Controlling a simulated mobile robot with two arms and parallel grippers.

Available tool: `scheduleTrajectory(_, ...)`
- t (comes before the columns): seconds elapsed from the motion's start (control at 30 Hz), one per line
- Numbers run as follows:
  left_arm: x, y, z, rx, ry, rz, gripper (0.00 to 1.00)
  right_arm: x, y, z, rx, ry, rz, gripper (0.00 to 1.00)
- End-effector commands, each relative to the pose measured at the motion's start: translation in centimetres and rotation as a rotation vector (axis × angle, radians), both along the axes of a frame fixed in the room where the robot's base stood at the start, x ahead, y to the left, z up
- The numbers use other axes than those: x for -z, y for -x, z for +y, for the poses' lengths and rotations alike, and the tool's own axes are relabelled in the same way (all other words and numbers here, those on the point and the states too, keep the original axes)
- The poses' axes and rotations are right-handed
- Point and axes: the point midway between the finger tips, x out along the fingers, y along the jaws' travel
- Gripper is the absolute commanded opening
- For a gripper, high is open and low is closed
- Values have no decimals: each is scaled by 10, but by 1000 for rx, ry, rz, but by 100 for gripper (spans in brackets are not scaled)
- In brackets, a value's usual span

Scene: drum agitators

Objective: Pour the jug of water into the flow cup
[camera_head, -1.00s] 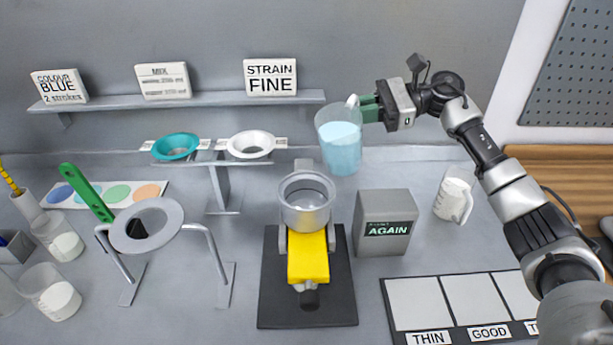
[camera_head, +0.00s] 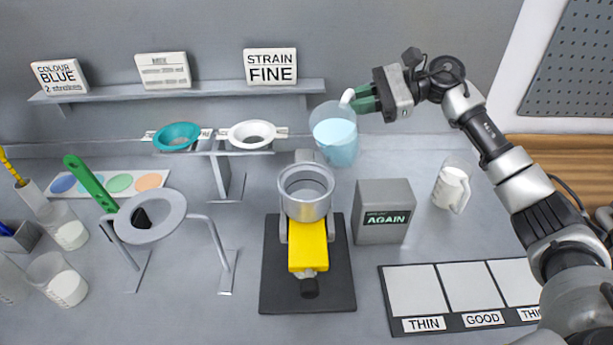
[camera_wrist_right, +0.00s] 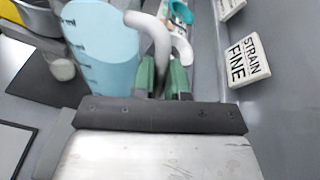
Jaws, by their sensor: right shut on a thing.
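My right gripper (camera_head: 366,99) is shut on the white handle of a clear jug (camera_head: 334,139) holding light blue water. In the right wrist view the green fingers (camera_wrist_right: 161,80) close around the handle, and the jug (camera_wrist_right: 105,45) fills the upper left. The flow cup (camera_head: 305,205), a grey metal cup, stands on a dark base with a yellow part in front. I see no water stream between them. My left gripper is not in view.
A grey block reading AGAIN (camera_head: 383,212) stands right of the flow cup. A white-filled jug (camera_head: 452,186) is further right. Teal (camera_head: 177,136) and white strainers (camera_head: 254,134) sit on a stand behind left. A ring stand (camera_head: 152,217) is left. A panel marked THIN, GOOD (camera_head: 425,324) lies front right.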

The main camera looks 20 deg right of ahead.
Motion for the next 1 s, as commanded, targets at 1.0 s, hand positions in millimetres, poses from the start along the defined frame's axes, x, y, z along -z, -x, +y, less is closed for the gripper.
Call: scheduleTrajectory(1.0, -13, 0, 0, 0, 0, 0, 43, -12, 6, 6, 1, 47, -50, 0)
